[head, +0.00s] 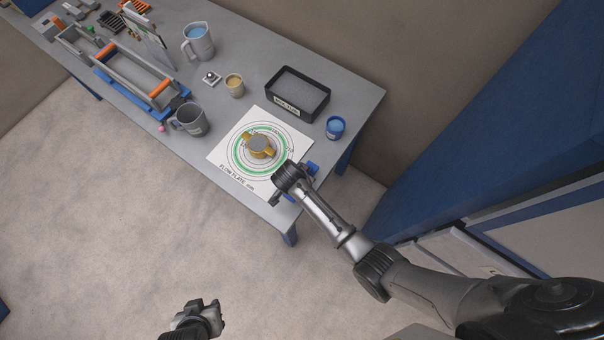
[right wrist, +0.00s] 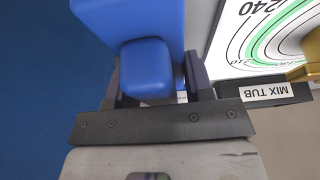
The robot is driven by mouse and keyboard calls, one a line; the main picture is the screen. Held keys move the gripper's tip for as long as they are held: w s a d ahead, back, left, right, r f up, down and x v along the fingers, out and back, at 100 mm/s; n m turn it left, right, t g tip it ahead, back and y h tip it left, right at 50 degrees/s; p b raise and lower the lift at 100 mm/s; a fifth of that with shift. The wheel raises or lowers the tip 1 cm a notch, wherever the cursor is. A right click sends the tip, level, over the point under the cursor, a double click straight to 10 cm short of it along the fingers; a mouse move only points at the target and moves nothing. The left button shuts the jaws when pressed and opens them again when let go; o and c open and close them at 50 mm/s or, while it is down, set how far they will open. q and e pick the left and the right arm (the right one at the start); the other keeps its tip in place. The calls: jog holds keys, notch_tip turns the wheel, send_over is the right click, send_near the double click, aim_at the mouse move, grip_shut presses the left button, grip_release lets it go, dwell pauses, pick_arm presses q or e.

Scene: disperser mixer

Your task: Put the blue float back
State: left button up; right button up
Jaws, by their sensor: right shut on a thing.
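The blue float (right wrist: 146,68) is in my right gripper (right wrist: 150,95), with the jaws on both sides of its blue grip block in the right wrist view. In the head view, parts of the float (head: 313,168) show beside the right gripper (head: 292,182), at the front right edge of the table by the white flow plate sheet (head: 222,158). The gripper and arm hide the rest of the float. My left gripper (head: 206,310) is low at the bottom of the head view, away from the table; its finger gap is unclear.
A yellow-brown piece (head: 259,147) stands on the sheet. A black tub (head: 298,92), a blue cup (head: 335,128), a small beige cup (head: 234,85), a grey mug (head: 190,119) and a jug (head: 198,42) stand around it. A grey rack with orange bars (head: 132,77) is further left.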

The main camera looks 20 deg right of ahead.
notch_tip(320, 180, down, 2)
jog(key=shift+f, duration=0.1)
dwell(0.4)
